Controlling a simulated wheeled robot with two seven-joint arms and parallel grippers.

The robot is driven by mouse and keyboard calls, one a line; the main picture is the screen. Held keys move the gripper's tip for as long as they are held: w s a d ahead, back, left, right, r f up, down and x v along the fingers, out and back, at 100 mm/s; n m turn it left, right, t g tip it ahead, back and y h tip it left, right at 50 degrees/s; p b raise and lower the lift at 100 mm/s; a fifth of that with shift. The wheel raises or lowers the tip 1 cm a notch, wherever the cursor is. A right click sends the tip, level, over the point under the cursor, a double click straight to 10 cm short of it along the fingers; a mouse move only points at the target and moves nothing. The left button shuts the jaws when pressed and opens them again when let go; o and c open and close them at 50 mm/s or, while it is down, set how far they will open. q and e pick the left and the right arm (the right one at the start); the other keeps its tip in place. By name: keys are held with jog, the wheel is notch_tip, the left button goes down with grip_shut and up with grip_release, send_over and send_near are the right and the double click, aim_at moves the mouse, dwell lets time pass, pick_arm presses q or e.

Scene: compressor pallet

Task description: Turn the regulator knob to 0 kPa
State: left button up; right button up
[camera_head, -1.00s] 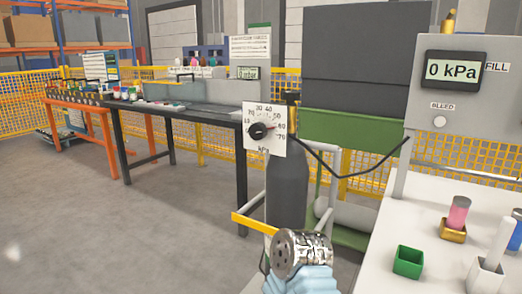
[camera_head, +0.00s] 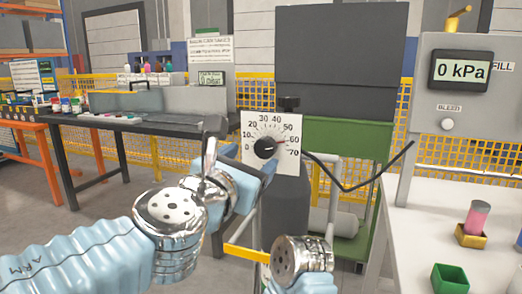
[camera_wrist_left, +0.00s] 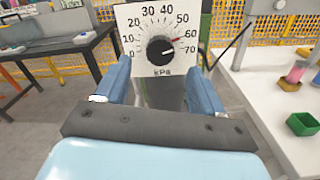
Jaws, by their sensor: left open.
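The regulator knob (camera_head: 265,148) is black and round on a white dial plate (camera_head: 289,160) marked 0 to 70 kPa. In the left wrist view the knob (camera_wrist_left: 160,50) has a white pointer line towards the right, between about 60 and 70. A small red mark is near 60. My left gripper (camera_head: 240,162) is open and empty, just in front of and below the dial. In the wrist view its two blue fingers (camera_wrist_left: 160,72) stand either side of the plate's lower part, apart from the knob. My right gripper is not in view.
A grey panel (camera_head: 425,100) at the right reads 0 kPa and has a BLEED button (camera_head: 447,124). A white table (camera_head: 410,235) below holds a green box (camera_head: 449,279) and a pink cylinder (camera_head: 477,216). A dark cable (camera_head: 345,188) runs right from the dial.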

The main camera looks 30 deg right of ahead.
aim_at(263, 149)
pick_arm(q)
jog(key=x, duration=0.6)
jog(key=shift+p, duration=0.4)
jog(key=c, duration=1.1)
jog(key=shift+o, duration=0.2)
